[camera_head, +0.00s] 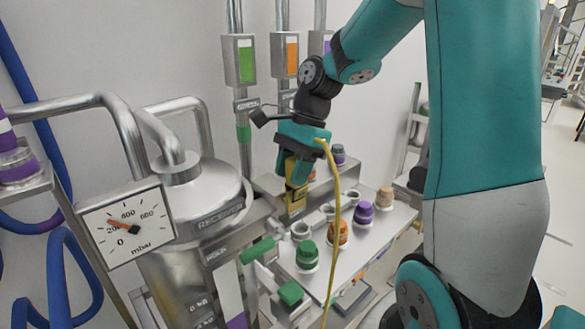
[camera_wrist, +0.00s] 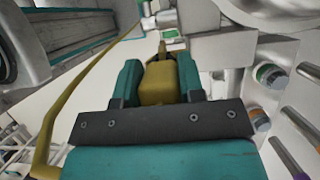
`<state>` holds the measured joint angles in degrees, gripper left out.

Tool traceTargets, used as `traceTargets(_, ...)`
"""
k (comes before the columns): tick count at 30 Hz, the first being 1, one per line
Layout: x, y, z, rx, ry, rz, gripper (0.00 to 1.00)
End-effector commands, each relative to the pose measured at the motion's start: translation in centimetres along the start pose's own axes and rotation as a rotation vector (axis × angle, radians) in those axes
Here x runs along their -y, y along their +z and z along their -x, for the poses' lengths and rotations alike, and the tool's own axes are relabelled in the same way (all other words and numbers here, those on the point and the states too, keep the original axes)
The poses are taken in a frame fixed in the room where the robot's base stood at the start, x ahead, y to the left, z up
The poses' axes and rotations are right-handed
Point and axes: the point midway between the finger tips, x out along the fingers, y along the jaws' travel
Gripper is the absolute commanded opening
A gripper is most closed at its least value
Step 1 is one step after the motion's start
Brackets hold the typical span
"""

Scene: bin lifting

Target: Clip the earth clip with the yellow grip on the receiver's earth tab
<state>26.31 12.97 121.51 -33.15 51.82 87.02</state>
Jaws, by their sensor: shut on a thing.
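My gripper (camera_head: 294,170) points down in the middle of the head view, beside the steel receiver (camera_head: 195,200) and to its right. It is shut on the yellow grip of the earth clip (camera_head: 296,198). In the wrist view the yellow grip (camera_wrist: 158,84) sits between the two teal fingers of my gripper (camera_wrist: 160,78), with the dark clip end reaching beyond them. A yellow cable (camera_head: 337,200) hangs down from near my gripper. I cannot make out the receiver's earth tab in either view, nor whether the clip touches anything.
A pale shelf (camera_head: 388,232) right of the receiver holds a green cap (camera_head: 307,254), an orange cap (camera_head: 339,233), a purple cap (camera_head: 363,213) and a tan cap (camera_head: 384,197). A pressure gauge (camera_head: 127,225) stands in front. Green-handled valves (camera_head: 257,250) lie below. Pipes with coloured labels (camera_head: 239,60) rise behind.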

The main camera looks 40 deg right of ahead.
Motion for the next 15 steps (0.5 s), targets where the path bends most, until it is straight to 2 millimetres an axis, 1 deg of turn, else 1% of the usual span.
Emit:
traceTargets(7,-0.01,-0.21,-0.57,0.0,0.001,0.001,0.04)
traceTargets(15,0.0,-0.26,-0.66,0.0,0.001,0.001,0.04)
